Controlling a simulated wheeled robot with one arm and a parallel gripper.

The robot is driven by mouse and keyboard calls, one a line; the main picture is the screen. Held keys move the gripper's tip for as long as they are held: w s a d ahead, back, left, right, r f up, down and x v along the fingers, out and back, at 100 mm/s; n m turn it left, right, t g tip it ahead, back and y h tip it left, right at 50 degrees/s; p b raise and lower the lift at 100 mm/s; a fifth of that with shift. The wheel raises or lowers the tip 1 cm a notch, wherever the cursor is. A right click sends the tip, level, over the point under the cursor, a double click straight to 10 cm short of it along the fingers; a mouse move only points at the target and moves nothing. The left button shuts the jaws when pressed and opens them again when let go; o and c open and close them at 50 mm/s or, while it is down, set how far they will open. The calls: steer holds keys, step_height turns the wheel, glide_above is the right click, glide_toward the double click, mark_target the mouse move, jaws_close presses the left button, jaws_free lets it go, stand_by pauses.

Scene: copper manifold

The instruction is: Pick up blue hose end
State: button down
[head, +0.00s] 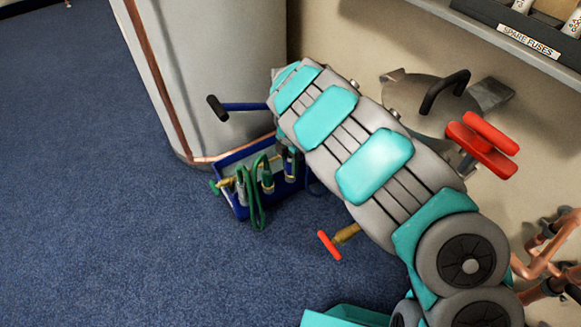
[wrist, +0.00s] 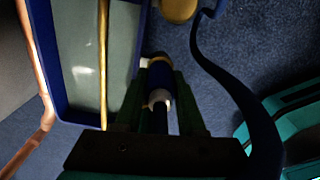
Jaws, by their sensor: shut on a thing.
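In the wrist view, the blue hose end (wrist: 157,75), a dark blue sleeve with a pale collar, sits between the two fingers of my gripper (wrist: 160,88). The gripper is shut on it. A dark blue hose (wrist: 208,55) curves down the right side of that view; where it joins the end is hard to tell in the shadow. In the head view, my arm hides most of my gripper (head: 286,150), which is at the right end of a blue tool carrier (head: 239,212).
The carrier stands on blue carpet beside a pale tank (head: 215,60) with copper pipe. Green hose (head: 251,205) hangs on its front. A blue bar with a black end (head: 217,108) is above it. A red-handled valve (head: 329,245) is to the right. Carpet at left is clear.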

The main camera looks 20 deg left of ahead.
mark_target(290, 157)
steer(key=shift+r, duration=0.1)
step_height(290, 157, up, 4)
steer(key=shift+f+p, duration=0.2)
steer(key=shift+p, duration=0.2)
steer(key=s+d, duration=0.3)
steer(key=s, duration=0.4)
steer(key=s+d+r, duration=0.1)
steer(key=s+d, duration=0.2)
steer(key=s, duration=0.4)
steer(key=shift+s, duration=0.4)
steer(key=shift+r, duration=0.25)
steer(key=shift+r+p, duration=0.3)
steer(key=shift+r, duration=1.85)
steer(key=shift+f, duration=0.15)
steer(key=b, duration=0.3)
steer(key=shift+s+f, duration=0.1)
steer(key=shift+f, duration=0.05)
